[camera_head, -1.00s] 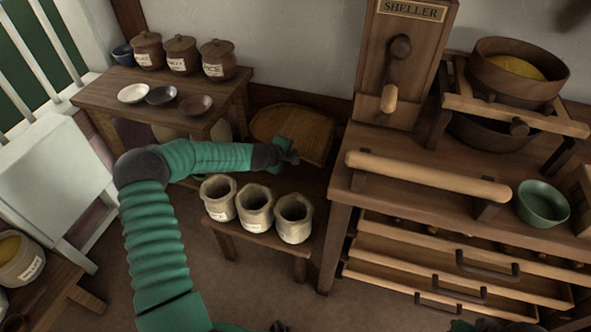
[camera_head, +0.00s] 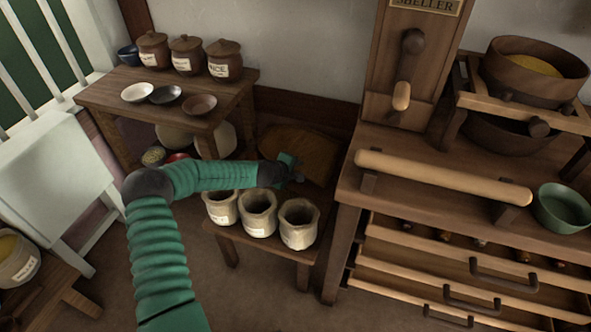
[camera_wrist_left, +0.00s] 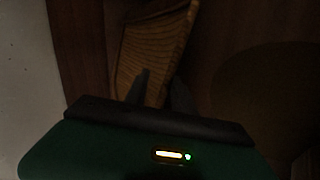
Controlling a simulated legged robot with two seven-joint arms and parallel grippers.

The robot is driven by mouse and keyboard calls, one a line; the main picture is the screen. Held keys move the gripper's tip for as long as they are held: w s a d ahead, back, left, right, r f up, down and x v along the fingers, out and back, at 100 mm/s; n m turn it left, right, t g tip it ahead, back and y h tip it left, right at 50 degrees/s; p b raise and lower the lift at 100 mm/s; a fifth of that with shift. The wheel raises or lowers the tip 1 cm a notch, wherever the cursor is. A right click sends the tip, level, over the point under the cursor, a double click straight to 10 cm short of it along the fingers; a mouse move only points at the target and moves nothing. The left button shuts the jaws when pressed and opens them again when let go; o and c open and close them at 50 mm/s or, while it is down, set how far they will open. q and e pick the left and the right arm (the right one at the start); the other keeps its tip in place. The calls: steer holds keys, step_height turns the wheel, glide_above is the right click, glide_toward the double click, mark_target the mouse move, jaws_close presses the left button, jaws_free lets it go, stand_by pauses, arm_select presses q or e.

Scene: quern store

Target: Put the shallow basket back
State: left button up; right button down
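The shallow basket (camera_head: 300,148), a tan woven tray, is tilted in the shadow by the back wall, between the left table and the sheller bench. My left gripper (camera_head: 291,170) is at its near lower side. In the left wrist view the basket (camera_wrist_left: 150,45) runs away from my left gripper (camera_wrist_left: 160,92). One dark finger overlaps the weave and the other is just beyond its edge, so the rim appears pinched between them. The exact contact is too dark to see. My right gripper is not in view.
A low stool (camera_head: 262,243) with several open pots stands just under my left forearm. The left table (camera_head: 110,88) carries lidded jars and small dishes. The sheller bench (camera_head: 345,195), with open drawers, stands close to the right. Floor is free in front.

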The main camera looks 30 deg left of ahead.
arm_select(q)
steer(key=p+v, duration=0.5)
steer(key=v, duration=0.7)
